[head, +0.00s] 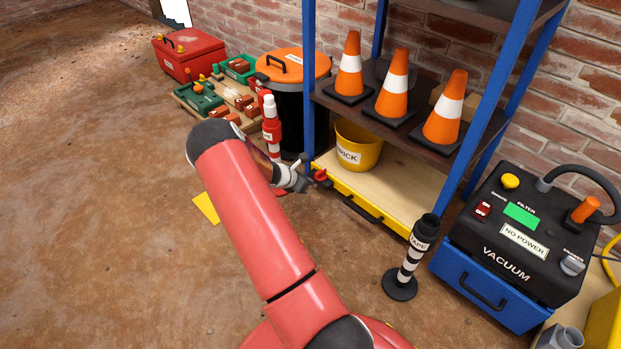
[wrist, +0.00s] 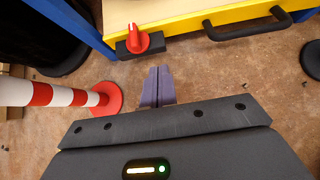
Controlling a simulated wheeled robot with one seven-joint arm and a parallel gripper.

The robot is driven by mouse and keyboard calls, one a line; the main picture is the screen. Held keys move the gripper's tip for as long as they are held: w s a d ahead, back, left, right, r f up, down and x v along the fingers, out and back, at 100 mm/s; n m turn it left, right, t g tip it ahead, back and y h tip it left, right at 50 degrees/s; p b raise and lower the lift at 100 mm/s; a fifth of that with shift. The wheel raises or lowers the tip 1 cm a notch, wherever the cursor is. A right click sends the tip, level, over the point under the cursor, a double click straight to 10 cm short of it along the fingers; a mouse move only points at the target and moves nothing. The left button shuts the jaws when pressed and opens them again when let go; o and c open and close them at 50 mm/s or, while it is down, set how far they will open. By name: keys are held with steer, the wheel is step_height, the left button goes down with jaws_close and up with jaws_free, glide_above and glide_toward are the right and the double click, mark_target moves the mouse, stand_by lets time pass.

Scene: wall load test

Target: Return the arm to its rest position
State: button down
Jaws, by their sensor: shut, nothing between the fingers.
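My red arm reaches forward from the bottom of the head view. My gripper (head: 302,182) is at its far end, close to the lower left corner of the shelf. In the wrist view the two purple-grey fingers of my gripper (wrist: 157,85) lie together, shut and empty, over the brown floor. A red knob (wrist: 137,38) on a black block sits just beyond the fingertips; it also shows in the head view (head: 321,176). I cannot tell whether the fingertips touch the block.
A blue-posted shelf holds orange cones (head: 397,83) and a yellow bucket (head: 359,146) above a yellow drawer (head: 350,198). A red-and-white post (wrist: 62,97) stands left of my fingers. A striped tape post (head: 408,264) and vacuum (head: 521,235) stand right. Floor at left is open.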

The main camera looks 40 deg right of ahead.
steer(key=shift+a+r, duration=0.15)
steer(key=shift+a, duration=0.05)
steer(key=s+a+r+m+t+y+p, duration=0.15)
steer(key=a+r+m, duration=0.55)
steer(key=r, duration=0.8)
steer(key=s+a+r+m+y+p, duration=0.2)
steer(key=s+a+r+m+p, duration=0.15)
steer(key=a+r, duration=0.8)
steer(key=s+a+r+m+t+y+p, duration=0.3)
steer(key=s+a+r+m+y, duration=0.3)
steer(key=s+a+r, duration=1.2)
steer(key=s+r+m, duration=0.1)
steer(key=s+m, duration=0.1)
steer(key=shift+s+a+r+t+p, duration=0.25)
steer(key=shift+s+a+t+p, duration=0.1)
steer(key=shift+s, duration=0.05)
